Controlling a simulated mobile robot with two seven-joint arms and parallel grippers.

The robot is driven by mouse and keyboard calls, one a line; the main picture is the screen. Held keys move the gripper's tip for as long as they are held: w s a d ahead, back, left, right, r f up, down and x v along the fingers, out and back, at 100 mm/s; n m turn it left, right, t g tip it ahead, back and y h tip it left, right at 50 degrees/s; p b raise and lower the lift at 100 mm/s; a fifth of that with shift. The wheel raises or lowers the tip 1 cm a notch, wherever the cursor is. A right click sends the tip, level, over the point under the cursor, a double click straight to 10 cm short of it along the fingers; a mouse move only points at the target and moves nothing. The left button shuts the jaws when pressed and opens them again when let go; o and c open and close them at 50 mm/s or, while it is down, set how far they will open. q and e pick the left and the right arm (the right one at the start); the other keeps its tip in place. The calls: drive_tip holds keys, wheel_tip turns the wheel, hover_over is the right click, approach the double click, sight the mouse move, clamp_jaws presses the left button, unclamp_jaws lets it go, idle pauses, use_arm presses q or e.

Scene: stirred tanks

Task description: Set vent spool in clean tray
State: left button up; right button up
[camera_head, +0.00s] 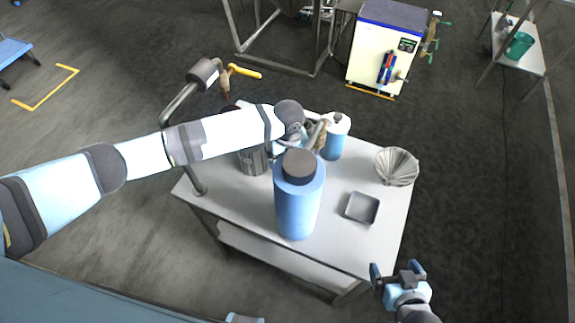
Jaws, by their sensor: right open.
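A small grey square tray (362,208), empty, lies on the right half of the white table; I take it for the clean tray. My left arm reaches in from the left over the table, and its gripper (318,132) is above the back middle, behind the large blue bottle. A small brownish metal piece (321,139) shows at this gripper. I cannot tell whether it is the vent spool or whether the fingers grip it. My right gripper (397,272) is open and empty, off the table's front right corner.
A large blue bottle (298,205) with a dark cap stands on the table (245,205), left of the tray. A smaller blue bottle (336,142), a dark canister (252,160) and a fluted pale bowl (397,167) stand farther back. A bent pipe (180,105) rises at the left edge.

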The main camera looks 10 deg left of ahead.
use_arm(q)
drive_tip(key=shift+f, duration=0.3)
drive_tip(key=c, duration=1.3)
drive_tip(key=shift+c, duration=1)
drive_tip(key=shift+r, duration=0.15)
